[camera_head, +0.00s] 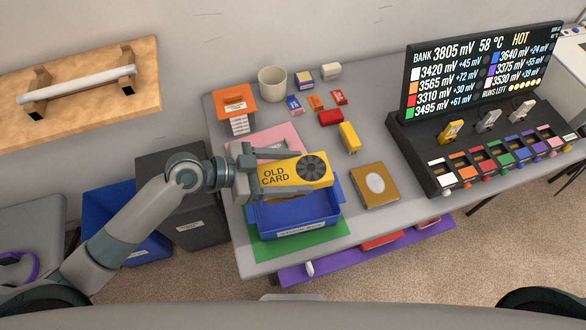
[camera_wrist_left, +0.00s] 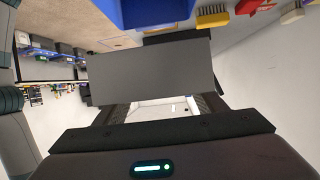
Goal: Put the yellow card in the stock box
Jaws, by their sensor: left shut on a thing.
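The yellow card (camera_head: 318,174), marked "OLD CARD" with a dark round fan, is held flat in my left gripper (camera_head: 290,171). The gripper is shut across the card from its left end. The blue open box (camera_head: 296,231) stands on a green mat (camera_head: 335,239), below the card in the head view; its front label is too small to read surely. The card and gripper hide part of its inside. In the left wrist view a dark grey face (camera_wrist_left: 150,72), apparently the held card, lies between the fingers, with the blue box (camera_wrist_left: 155,12) beyond. My right gripper is not in view.
A pink mat (camera_head: 285,137) and orange box (camera_head: 234,103) lie behind. A small yellow block (camera_head: 349,138) and brown case (camera_head: 375,185) stand to the right. The rack with a screen (camera_head: 480,70) fills the table's right end. A dark bin (camera_head: 195,222) is left.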

